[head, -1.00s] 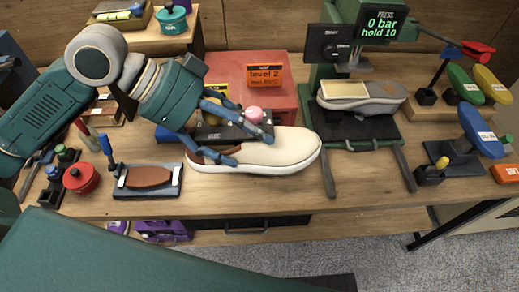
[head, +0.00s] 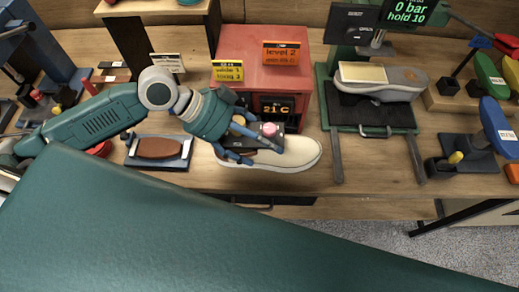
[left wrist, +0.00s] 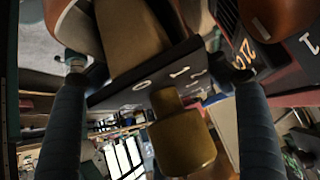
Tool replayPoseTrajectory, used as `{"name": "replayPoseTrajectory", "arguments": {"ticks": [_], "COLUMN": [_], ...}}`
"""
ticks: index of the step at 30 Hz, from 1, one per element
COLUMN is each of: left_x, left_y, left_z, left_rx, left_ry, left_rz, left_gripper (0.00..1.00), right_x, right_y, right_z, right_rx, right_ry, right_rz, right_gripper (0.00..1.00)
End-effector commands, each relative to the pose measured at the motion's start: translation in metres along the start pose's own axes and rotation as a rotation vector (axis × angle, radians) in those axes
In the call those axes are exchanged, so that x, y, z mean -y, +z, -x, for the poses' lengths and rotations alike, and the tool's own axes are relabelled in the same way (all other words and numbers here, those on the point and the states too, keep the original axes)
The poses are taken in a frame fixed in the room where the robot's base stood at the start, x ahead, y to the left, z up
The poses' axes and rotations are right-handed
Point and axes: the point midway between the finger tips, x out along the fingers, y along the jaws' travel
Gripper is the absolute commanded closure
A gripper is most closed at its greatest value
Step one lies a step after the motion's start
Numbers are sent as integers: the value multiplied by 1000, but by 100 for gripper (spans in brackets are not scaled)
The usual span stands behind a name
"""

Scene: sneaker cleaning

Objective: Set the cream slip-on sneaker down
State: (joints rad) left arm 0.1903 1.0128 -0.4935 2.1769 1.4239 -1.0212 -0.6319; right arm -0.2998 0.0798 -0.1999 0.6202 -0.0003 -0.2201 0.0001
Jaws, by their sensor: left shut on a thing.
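The cream slip-on sneaker (head: 290,156) is in front of the red box, toe to the right, sole down. My left gripper (head: 252,147) is over its heel end, coming from the left, with blue fingers closed on it. They hide part of the shoe's heel and opening. The fingers (left wrist: 150,75) also show in the left wrist view, at both sides of a dark numbered plate and a tan surface. I cannot tell whether the sole touches the bench. My right gripper is not in view.
A dark plate with a pink dome (head: 269,130) is close to the sneaker and gripper. Behind stands the red box (head: 262,72) with a "21 C" display. The press (head: 375,118) holding another shoe is on the right.

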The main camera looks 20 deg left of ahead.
Motion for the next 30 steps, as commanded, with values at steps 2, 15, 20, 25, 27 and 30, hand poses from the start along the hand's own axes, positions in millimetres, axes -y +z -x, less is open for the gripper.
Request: {"name": "replayPoseTrajectory", "arguments": {"ticks": [2,15,20,25,27,30], "left_x": [1,1,2,1,1,1], "left_y": [1,31,31,35,35,35], "left_z": [-2,-32,-32,-35,-34,-34], "left_rx": [-3,-4,-3,1,1,1], "left_ry": [-2,-3,-3,-1,-1,-1], "left_rz": [-1,-2,-2,0,0,0], "left_gripper": [82,82,82,20,16,16], "right_x": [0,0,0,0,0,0], "right_y": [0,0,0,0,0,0], "right_z": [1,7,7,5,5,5], "right_rx": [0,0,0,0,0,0], "right_ry": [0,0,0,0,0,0], "right_rz": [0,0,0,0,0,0], "right_gripper": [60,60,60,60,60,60]}}
